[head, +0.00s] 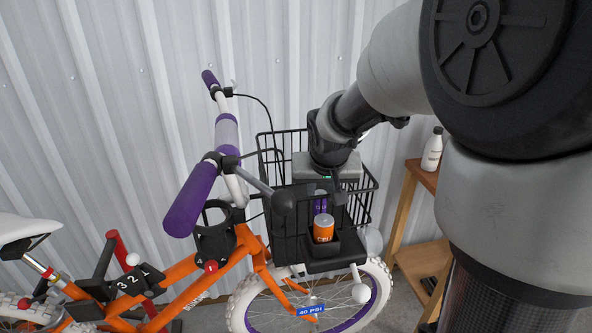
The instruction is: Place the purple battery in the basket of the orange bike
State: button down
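The orange bike (182,271) stands against the wall, with a black wire basket (268,165) at its front. My gripper (322,193) points down into the basket. A purple battery (320,204) shows partly through the basket wires, right below my gripper. Its lower part is hidden by an orange battery in front. My fingertips are dark and partly hidden by the wires and a round black part of the bike, so I cannot tell whether they are shut on the purple battery or apart from it.
The orange battery (323,229) stands in a black holder (334,249) at the basket's front. Purple-gripped handlebars (193,199) rise left of the basket. A wooden shelf (425,254) with a white bottle (432,149) stands at right. Corrugated metal wall (120,90) lies behind.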

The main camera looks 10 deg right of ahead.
jog(key=shift+f, duration=0.15)
jog(key=c, duration=1.4)
grip_release()
jog(key=shift+c, duration=0.2)
